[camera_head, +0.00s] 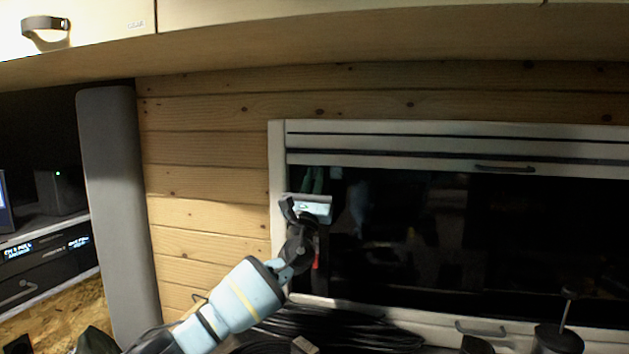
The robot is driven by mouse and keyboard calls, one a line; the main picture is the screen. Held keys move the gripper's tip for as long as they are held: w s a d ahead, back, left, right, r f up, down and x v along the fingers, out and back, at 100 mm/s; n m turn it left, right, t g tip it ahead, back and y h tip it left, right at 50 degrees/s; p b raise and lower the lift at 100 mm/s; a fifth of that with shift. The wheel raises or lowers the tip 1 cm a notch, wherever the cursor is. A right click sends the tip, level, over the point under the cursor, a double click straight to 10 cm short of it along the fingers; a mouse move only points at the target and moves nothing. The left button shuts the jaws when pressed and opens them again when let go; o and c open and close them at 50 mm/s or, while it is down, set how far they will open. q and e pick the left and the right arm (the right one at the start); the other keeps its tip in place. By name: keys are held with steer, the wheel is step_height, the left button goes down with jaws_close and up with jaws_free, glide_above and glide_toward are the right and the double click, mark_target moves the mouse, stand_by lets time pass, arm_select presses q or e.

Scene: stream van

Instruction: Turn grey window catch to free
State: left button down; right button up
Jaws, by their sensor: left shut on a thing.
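My left arm reaches up from the bottom left to the window's left side. My left gripper (304,208) is at the window frame's left upright (278,170), about a third of the way down the window. It is shut on the grey window catch, which is mostly hidden behind the gripper and wrist, so its angle cannot be told. The window (450,235) has dark glass and a pale frame, and it looks closed. My right gripper is not in view.
A pale blind bar with a dark handle (505,168) runs along the window top. Below the window are coiled black cables (335,327), another handle (482,328) and a dark pot (558,340). A grey panel (112,210) stands left. Cupboards (75,25) overhang above.

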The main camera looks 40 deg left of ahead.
arm_select(q)
steer(key=shift+f, duration=0.1)
steer(key=c, duration=1.7)
jaws_free()
steer(key=shift+c, duration=0.2)
steer(key=b+v, duration=0.1)
steer(key=v, duration=0.7)
